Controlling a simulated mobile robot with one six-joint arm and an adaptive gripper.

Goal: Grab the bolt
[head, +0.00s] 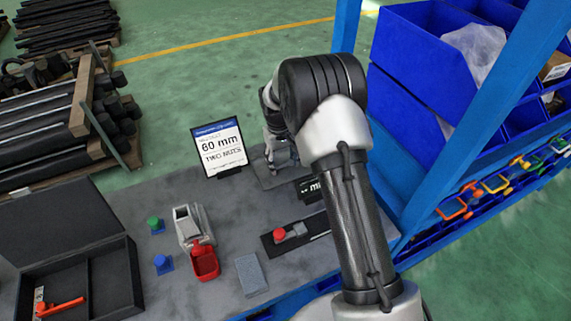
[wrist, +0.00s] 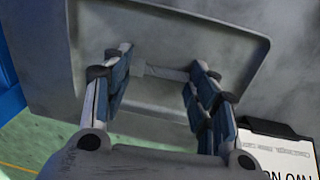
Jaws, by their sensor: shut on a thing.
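The bolt (wrist: 165,73) is a small grey piece in the wrist view, lying crosswise between my two fingers over the shallow grey tray (wrist: 240,45). My gripper (wrist: 155,78) is shut on it, with one fingertip at each end. I cannot tell whether the bolt still touches the tray floor. In the head view my gripper (head: 281,160) is down at the tray (head: 262,178) near the bench's back edge. The bolt cannot be made out there.
A sign (head: 219,148) reading "60 mm" and "TWO NUTS" stands close left of the tray. A black label (head: 310,188) is in front. A blue rack post (head: 345,28) rises behind.

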